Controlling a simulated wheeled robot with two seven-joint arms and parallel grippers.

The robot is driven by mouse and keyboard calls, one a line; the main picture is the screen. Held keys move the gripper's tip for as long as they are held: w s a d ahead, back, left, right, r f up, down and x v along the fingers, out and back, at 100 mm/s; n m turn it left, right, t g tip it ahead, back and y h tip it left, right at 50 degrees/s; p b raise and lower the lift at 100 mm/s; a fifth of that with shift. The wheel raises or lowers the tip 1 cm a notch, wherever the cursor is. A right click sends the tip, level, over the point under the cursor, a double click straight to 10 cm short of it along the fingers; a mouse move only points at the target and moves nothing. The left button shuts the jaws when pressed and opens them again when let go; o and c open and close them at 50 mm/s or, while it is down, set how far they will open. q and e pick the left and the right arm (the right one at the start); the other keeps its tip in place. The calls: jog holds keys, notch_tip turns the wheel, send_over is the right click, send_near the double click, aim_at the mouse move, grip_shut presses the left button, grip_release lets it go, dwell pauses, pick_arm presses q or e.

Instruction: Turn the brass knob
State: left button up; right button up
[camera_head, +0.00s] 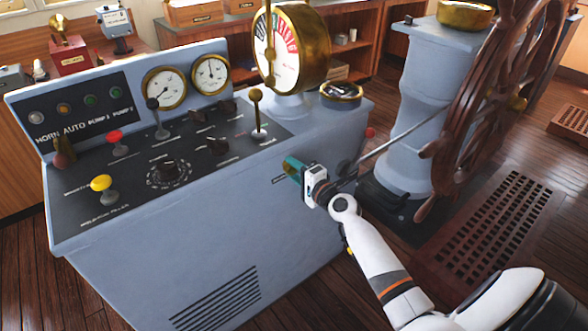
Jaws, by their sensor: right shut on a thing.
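My right gripper (292,167) comes in from the lower right. Its teal-tinted fingers are at the right end of the front face of the blue-grey console (190,235), just above a small dark label. The gripper is shut on the brass knob (290,170), which is mostly hidden by the fingers; only a little brass colour shows between them. How far the knob is turned cannot be told. My left gripper is not in view.
The console top carries a brass-topped lever (257,112), a yellow knob (101,184), a red knob (115,137) and a black dial (167,169). A large brass telegraph (290,50) stands behind. A wooden ship's wheel (490,85) and its grey pedestal (425,100) are at right.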

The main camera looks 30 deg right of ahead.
jog(key=shift+f+m, duration=0.1)
jog(key=shift+m, duration=0.4)
jog(key=o, duration=1)
jog(key=shift+s+d+r+b, duration=0.1)
jog(key=shift+s+d+b, duration=0.1)
jog(key=shift+s, duration=1.8)
jog(key=shift+s+d+r+b, duration=0.1)
jog(key=shift+s+d+b, duration=0.1)
jog(key=shift+s, duration=1.85)
jog(key=shift+s+d+r+b, duration=0.1)
jog(key=shift+s+d+b, duration=0.1)
jog(key=shift+s, duration=1.8)
jog(key=shift+f, duration=0.1)
